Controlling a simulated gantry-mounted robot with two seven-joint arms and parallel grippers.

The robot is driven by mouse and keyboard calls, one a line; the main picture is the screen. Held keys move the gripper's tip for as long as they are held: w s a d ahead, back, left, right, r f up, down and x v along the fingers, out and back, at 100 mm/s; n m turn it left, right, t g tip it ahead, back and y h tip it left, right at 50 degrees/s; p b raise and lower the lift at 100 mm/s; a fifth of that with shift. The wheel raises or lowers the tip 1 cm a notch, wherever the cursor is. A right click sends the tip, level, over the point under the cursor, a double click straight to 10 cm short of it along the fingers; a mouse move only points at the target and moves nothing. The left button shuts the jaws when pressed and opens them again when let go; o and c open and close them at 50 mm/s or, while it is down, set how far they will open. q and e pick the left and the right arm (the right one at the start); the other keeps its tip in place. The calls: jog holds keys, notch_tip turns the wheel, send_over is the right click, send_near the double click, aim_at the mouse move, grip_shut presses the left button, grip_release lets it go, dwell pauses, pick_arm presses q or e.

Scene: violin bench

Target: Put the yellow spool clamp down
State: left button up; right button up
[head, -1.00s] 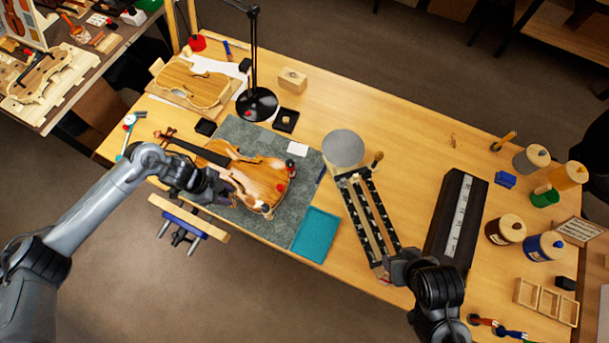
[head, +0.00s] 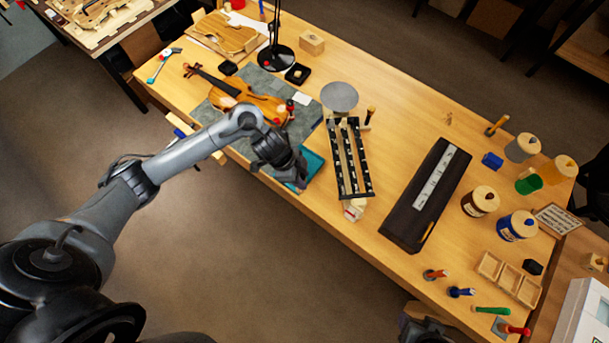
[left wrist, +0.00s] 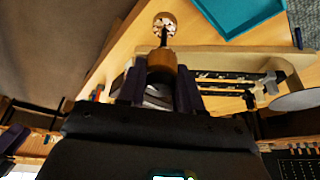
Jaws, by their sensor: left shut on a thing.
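My left gripper (head: 296,178) is over the near edge of the teal tray (head: 314,163) and partly covers it. In the left wrist view its two dark fingers (left wrist: 160,90) are shut on the spool clamp (left wrist: 163,64). The clamp has an orange-brown wooden end by the fingers, a thin dark rod and a pale-faced round end (left wrist: 165,24) pointing away. Its yellow marking is not clear. In the head view my gripper hides the clamp. Only a dark part of my right arm shows at the bottom edge; its fingers are not visible.
The violin (head: 237,91) lies on the grey mat, with small red-topped pieces at its near end. A rack with dark slotted rails (head: 335,158) stands right of the tray. A long dark case (head: 412,218) lies further right. Bare bench lies between rack and case.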

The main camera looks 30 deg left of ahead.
pick_arm(q)
jog(key=shift+w+a+f+b, duration=0.25)
jog(key=shift+w+a+f, duration=0.45)
jog(key=shift+a+f, duration=1.1)
jog(key=shift+w+a+f+b, duration=0.2)
jog(key=shift+w+a+f, duration=0.55)
jog(key=shift+a+f, duration=0.95)
jog(key=shift+w+a+f+b, duration=0.25)
jog(key=shift+w+a+f, duration=0.45)
jog(key=shift+a+f, duration=1.1)
jog(key=shift+d+f, duration=0.15)
jog(key=o, duration=1.1)
jog(key=shift+c, duration=0.2)
